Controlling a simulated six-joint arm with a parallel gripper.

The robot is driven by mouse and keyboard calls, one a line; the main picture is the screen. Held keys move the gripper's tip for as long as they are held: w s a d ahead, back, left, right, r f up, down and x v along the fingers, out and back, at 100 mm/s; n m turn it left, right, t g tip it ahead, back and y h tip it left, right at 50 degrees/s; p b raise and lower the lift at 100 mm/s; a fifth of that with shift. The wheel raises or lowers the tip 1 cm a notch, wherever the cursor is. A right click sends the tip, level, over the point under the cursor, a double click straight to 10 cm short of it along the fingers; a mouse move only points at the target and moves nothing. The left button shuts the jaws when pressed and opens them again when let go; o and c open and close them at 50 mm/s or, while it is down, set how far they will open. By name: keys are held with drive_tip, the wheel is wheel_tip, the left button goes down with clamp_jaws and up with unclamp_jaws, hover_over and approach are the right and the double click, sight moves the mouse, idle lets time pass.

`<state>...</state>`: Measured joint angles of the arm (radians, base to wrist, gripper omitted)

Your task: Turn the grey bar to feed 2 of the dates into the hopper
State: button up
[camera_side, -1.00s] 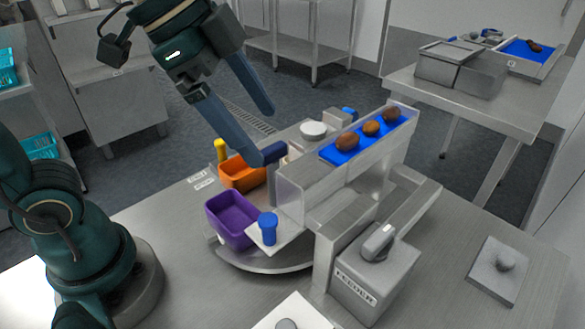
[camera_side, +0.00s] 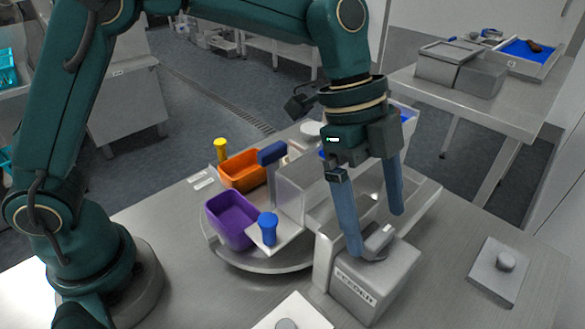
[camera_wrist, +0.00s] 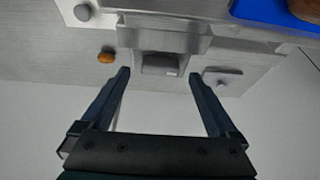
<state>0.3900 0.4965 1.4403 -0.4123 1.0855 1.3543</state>
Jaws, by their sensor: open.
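The grey bar (camera_side: 378,242) lies on top of a labelled grey box (camera_side: 368,284) in the side view. My gripper (camera_side: 376,231) is open, pointing down, with its fingertips around the bar's area; whether they touch it I cannot tell. In the wrist view my open gripper (camera_wrist: 159,73) has a grey box (camera_wrist: 160,65) between and beyond its fingers. The blue feed strip (camera_side: 405,113) is mostly hidden behind my gripper, and its dates are hidden in the side view. A brown date (camera_wrist: 305,8) on blue shows at the wrist view's top right corner.
A purple bin (camera_side: 231,220) and an orange bin (camera_side: 243,170) stand on a round turntable, with blue and yellow posts nearby. A knob on a plate (camera_side: 498,268) sits at the right. An orange-brown object (camera_wrist: 106,56) shows on the grey surface in the wrist view.

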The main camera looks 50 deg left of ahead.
drive_tip(key=shift+x, duration=1.05)
drive_tip(key=c, duration=1.4)
drive_tip(key=shift+n, duration=0.4)
